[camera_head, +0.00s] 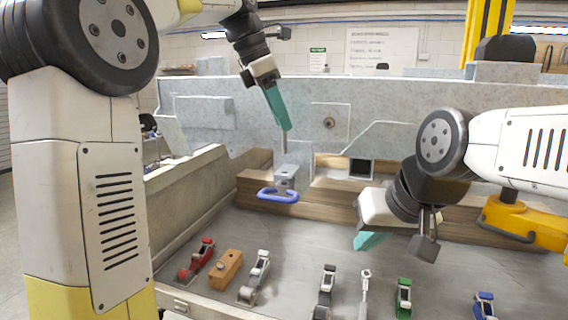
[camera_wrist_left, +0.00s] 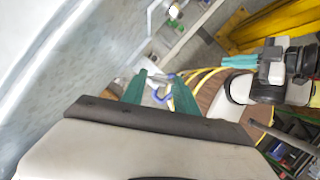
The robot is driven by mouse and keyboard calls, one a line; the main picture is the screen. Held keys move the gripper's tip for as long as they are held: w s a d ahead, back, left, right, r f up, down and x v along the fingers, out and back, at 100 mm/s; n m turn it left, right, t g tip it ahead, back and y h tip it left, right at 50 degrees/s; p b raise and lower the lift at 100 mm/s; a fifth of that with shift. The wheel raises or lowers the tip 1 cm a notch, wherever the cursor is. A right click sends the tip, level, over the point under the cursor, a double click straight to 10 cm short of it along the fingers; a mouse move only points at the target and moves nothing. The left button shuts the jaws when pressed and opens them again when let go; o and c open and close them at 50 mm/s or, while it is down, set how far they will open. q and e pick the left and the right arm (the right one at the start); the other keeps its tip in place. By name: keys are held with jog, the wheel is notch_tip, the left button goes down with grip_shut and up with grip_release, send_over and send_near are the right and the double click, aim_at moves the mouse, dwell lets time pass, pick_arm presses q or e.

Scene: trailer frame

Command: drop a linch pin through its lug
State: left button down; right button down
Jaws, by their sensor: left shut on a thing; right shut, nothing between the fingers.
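My left gripper (camera_head: 284,127) is shut with its teal fingers pointing down above the lug. A thin grey linch pin (camera_head: 284,144) shows below its fingertips, upright. The grey metal lug (camera_head: 286,176) stands on the wooden block directly under it; I cannot tell whether the pin's tip has entered the hole. A blue loop (camera_head: 278,196) lies around the front of the lug's base. In the left wrist view the teal fingers (camera_wrist_left: 160,90) show with blue between or beyond them. My right gripper (camera_head: 369,241) is shut and empty, low over the tray at right.
A grey tray floor (camera_head: 310,235) holds several clamps and planes: red (camera_head: 197,260), wooden (camera_head: 226,268), grey (camera_head: 256,276), green (camera_head: 403,297) and blue (camera_head: 484,305). Wooden blocks (camera_head: 335,195) run along the back. A grey speckled wall (camera_head: 210,135) rises behind the lug.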

pick_arm(q)
jog(key=shift+f, duration=0.1)
jog(key=shift+f, duration=1.7)
jog(key=shift+f, duration=0.1)
jog(key=shift+f, duration=2.85)
jog(key=c, duration=0.9)
grip_release()
jog(key=shift+o, duration=0.2)
